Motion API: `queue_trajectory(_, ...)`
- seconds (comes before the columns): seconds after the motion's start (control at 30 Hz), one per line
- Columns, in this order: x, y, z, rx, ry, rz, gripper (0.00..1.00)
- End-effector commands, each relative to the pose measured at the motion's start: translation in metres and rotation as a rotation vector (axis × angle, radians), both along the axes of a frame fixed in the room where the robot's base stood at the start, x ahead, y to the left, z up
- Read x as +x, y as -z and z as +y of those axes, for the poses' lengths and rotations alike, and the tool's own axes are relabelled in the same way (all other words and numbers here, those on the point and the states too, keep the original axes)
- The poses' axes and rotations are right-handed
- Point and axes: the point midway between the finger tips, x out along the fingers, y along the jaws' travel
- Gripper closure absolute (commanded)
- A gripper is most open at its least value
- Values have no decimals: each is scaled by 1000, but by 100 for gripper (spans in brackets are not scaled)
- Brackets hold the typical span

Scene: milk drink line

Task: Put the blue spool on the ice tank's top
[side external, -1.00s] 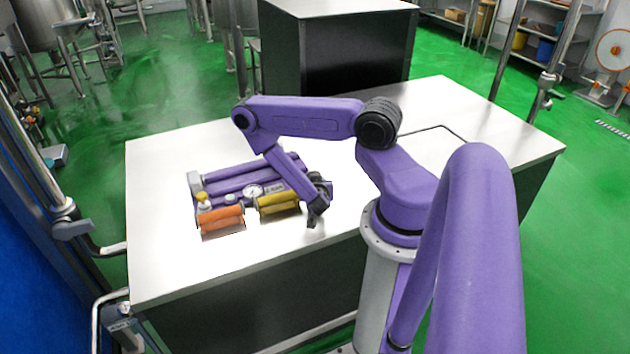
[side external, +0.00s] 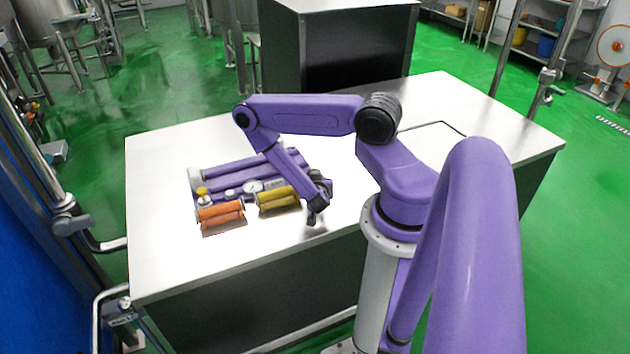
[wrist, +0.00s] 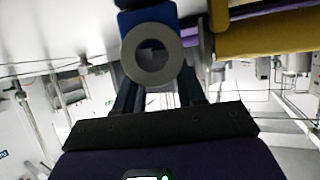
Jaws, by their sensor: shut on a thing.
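The blue spool (wrist: 158,18) shows in the wrist view with a grey ring-shaped end (wrist: 153,53) facing the camera. My gripper (wrist: 160,88) is shut on it, with dark fingers on either side of the ring. In the side external view my gripper (side external: 317,212) hangs low over the front part of the white worktop, just right of the yellow spools (side external: 277,199). The blue spool cannot be made out there. Nothing in view is clearly labelled as the ice tank, so I cannot tell which surface is its top.
A purple pipe rack (side external: 235,177) with a gauge lies left of my gripper. Orange spools (side external: 220,212) sit at its front. The white worktop (side external: 175,262) is clear in front and at right, where a dark outline (side external: 437,124) shows. A dark, light-topped block (side external: 335,55) stands behind.

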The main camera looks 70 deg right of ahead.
Motion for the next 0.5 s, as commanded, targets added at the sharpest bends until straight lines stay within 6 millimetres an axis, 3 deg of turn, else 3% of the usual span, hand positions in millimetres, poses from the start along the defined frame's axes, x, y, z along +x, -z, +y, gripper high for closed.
queue_trajectory(0.1, 0, 2, 0, -1, 0, -1, 100)
queue_trajectory(0.13, 0, 2, 0, -1, 0, -1, 51)
queue_trajectory(0.2, 0, 2, 0, -1, 0, -1, 31)
queue_trajectory(0.5, 0, 2, 1, 1, -1, 1, 31)
